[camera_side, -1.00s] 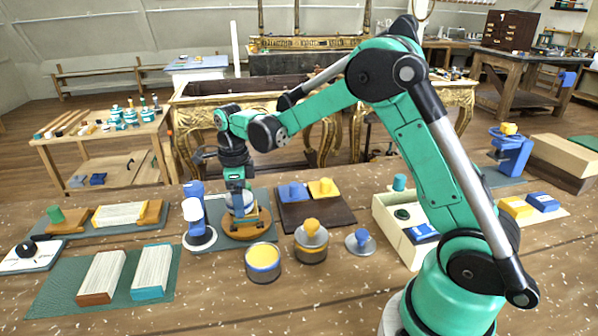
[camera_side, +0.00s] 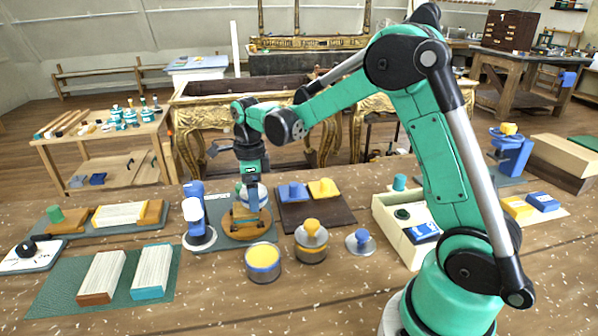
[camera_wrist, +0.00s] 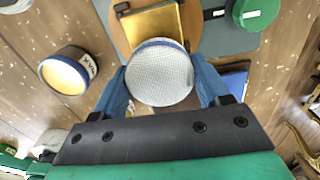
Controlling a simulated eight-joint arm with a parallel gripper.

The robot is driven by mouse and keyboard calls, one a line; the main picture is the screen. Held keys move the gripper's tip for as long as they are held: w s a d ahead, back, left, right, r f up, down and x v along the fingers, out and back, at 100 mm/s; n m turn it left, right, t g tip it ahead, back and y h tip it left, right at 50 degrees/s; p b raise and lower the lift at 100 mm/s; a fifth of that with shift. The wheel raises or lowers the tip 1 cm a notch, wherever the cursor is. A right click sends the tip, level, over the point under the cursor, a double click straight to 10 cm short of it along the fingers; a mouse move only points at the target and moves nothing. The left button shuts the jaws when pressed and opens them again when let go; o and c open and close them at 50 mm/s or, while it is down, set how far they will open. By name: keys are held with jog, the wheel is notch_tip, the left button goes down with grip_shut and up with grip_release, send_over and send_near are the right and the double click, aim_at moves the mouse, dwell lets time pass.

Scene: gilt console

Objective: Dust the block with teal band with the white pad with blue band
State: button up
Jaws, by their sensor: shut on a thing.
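The block with teal band (camera_side: 152,272) is a pale, ribbed block with a teal edge, lying on the green mat (camera_side: 62,306) at front left. A similar block with a brown band (camera_side: 103,277) lies left of it. The white pad with blue band (camera_wrist: 159,75) is round, with a textured white face and a blue rim. My gripper (camera_wrist: 161,88) is shut on it, one blue finger at each side. In the side view the gripper (camera_side: 252,205) and the partly hidden pad are over the round wooden board (camera_side: 240,229), behind and right of the teal-banded block.
A blue-and-white upright tool (camera_side: 196,215) stands left of the board. A yellow-topped tin (camera_side: 263,263), a yellow-knobbed tin (camera_side: 311,240) and a small blue-knobbed disc (camera_side: 360,241) stand to the right. A cream box (camera_side: 390,222) is farther right. Bare table lies in front.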

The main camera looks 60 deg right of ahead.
jog(key=shift+r, duration=3.35)
